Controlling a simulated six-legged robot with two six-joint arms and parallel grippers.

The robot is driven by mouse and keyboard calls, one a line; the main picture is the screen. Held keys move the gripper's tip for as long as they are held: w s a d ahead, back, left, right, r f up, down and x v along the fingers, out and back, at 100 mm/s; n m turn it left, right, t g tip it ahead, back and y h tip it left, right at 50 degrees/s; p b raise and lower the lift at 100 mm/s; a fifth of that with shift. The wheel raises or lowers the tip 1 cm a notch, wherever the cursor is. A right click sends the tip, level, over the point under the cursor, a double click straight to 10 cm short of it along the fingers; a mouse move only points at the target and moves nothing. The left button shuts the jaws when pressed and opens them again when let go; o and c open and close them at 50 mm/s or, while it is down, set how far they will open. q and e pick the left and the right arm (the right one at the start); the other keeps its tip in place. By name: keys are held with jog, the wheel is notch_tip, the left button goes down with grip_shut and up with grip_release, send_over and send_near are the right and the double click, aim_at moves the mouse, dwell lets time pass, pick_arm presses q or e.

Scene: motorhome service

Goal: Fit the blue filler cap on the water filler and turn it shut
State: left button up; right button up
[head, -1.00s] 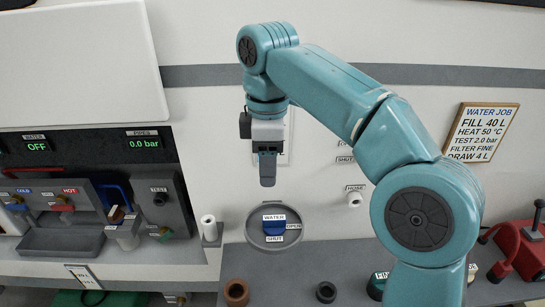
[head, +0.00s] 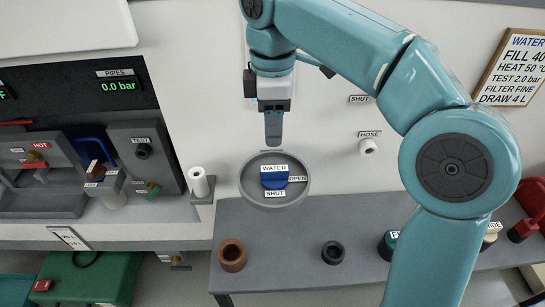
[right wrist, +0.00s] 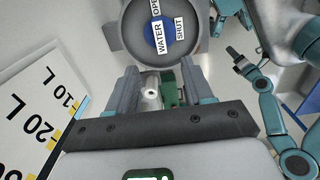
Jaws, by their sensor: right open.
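The blue filler cap (head: 272,179) sits in the round grey water filler dish (head: 246,192) on the white wall. A WATER label is on it, with OPEN to its right and SHUT below. I cannot tell how fully it is seated. My right gripper (head: 273,140) is just above the dish's upper rim, fingers pointing down, apart from the cap. In the right wrist view its two fingers (right wrist: 158,90) are spread, with nothing held between them. The cap (right wrist: 155,28) shows beyond them there. A teal limb of mine with a dark tip shows at that view's right; its jaws are unclear.
A grey shelf (head: 290,265) runs below the dish, with a brown ring (head: 232,255) and a black ring (head: 332,252) on it. A white roll (head: 199,182) stands left of the dish. A HOSE fitting (head: 368,147) is to the right.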

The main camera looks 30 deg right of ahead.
aim_at(272, 168)
notch_tip(272, 168, down, 11)
jog(key=shift+a+r+b, duration=0.15)
jog(key=shift+r+b, duration=0.05)
jog(key=shift+b, duration=0.8)
jog(key=shift+s+f, duration=0.1)
jog(key=shift+f, duration=0.1)
grip_shut()
